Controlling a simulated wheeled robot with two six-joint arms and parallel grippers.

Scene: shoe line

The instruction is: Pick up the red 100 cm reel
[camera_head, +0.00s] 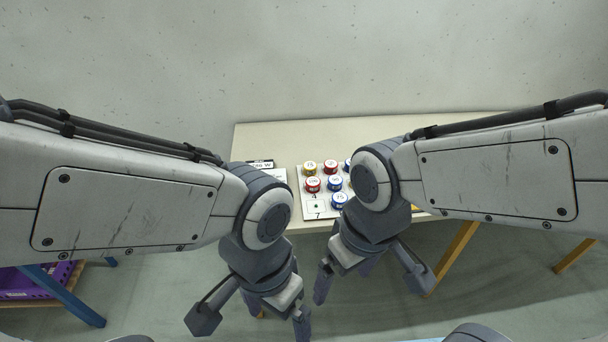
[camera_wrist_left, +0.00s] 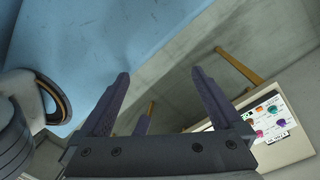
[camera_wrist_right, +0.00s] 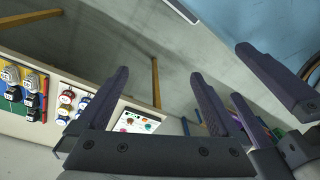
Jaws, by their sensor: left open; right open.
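Two red reels with white tops stand on a white board (camera_head: 298,197) on the table in the head view, one at the back (camera_head: 330,164) and one at the left (camera_head: 313,187). Their labels are too small to read surely. My right gripper (camera_head: 345,280) is open and empty, in front of the table edge and apart from the reels. In the right wrist view a red-looking reel (camera_wrist_right: 66,96) shows at the left, beyond the open fingers (camera_wrist_right: 158,75). My left gripper (camera_wrist_left: 160,75) is open and empty; its fingers are partly hidden in the head view.
A yellow reel (camera_head: 310,169) and several blue reels (camera_head: 335,184) stand close around the red ones. My right forearm hides part of the board. A printed card (camera_wrist_right: 137,122) lies beside the reels. A purple crate (camera_head: 35,284) is at the lower left. The table's back left (camera_head: 270,140) is clear.

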